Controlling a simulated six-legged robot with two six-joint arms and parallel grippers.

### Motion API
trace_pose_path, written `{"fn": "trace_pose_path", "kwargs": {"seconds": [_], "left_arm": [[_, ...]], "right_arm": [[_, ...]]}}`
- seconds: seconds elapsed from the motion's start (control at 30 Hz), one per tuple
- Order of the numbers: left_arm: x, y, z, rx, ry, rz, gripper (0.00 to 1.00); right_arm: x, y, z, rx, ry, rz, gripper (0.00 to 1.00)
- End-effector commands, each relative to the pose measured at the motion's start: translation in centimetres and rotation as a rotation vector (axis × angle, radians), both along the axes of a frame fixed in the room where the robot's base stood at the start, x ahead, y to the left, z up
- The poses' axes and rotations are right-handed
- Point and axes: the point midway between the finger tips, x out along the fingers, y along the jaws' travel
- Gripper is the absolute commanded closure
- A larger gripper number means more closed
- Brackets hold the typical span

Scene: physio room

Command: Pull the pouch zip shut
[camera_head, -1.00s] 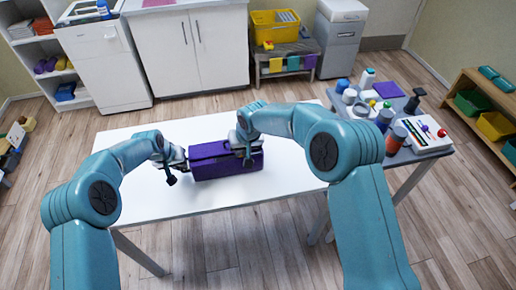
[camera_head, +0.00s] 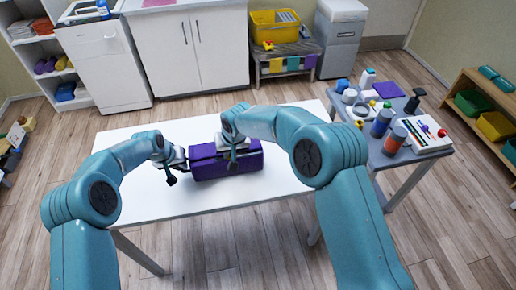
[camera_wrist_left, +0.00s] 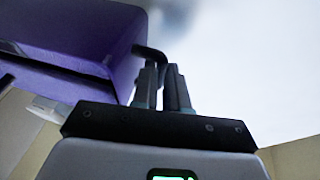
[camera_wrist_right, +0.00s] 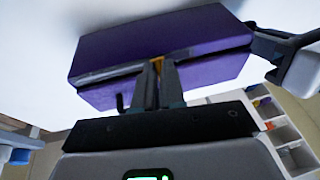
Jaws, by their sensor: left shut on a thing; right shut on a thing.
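The purple pouch (camera_head: 243,165) lies on the white table (camera_head: 140,195). My left gripper (camera_head: 171,172) is shut at the pouch's left end; the part it grips is hard to make out. In the left wrist view its closed fingers (camera_wrist_left: 161,75) are beside the purple end wall. My right gripper (camera_head: 232,155) is shut over the middle of the pouch. In the right wrist view its fingers (camera_wrist_right: 158,70) close on a small orange-yellow zip pull (camera_wrist_right: 158,61), mostly hidden by them. A grey strip (camera_wrist_right: 110,74) runs along the seam left of the fingers; a darker line continues right.
White cabinets (camera_head: 190,55) and a shelf with a yellow bin (camera_head: 272,27) stand behind. The white table is otherwise clear around the pouch.

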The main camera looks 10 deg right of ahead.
Motion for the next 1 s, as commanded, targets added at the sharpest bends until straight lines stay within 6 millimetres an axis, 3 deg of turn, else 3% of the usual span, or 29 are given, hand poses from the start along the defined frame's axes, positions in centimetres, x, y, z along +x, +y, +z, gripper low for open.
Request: {"fn": "trace_pose_path", "kwargs": {"seconds": [0.77, 0.9, 1.0], "left_arm": [[-0.3, -0.2, -0.4, 0.001, 0.01, -0.005, 1.0], [-0.3, -0.1, -0.4, 0.001, 0.01, -0.005, 1.0], [-0.3, -0.1, -0.4, 0.002, 0.01, -0.005, 1.0]], "right_arm": [[0.1, 3.2, 0.1, 0.002, -0.005, 0.0, 1.0], [0.0, 3.1, 0.1, 0.002, -0.004, 0.0, 0.55], [0.0, 3.1, 0.0, 0.001, -0.003, 0.0, 0.55]]}}
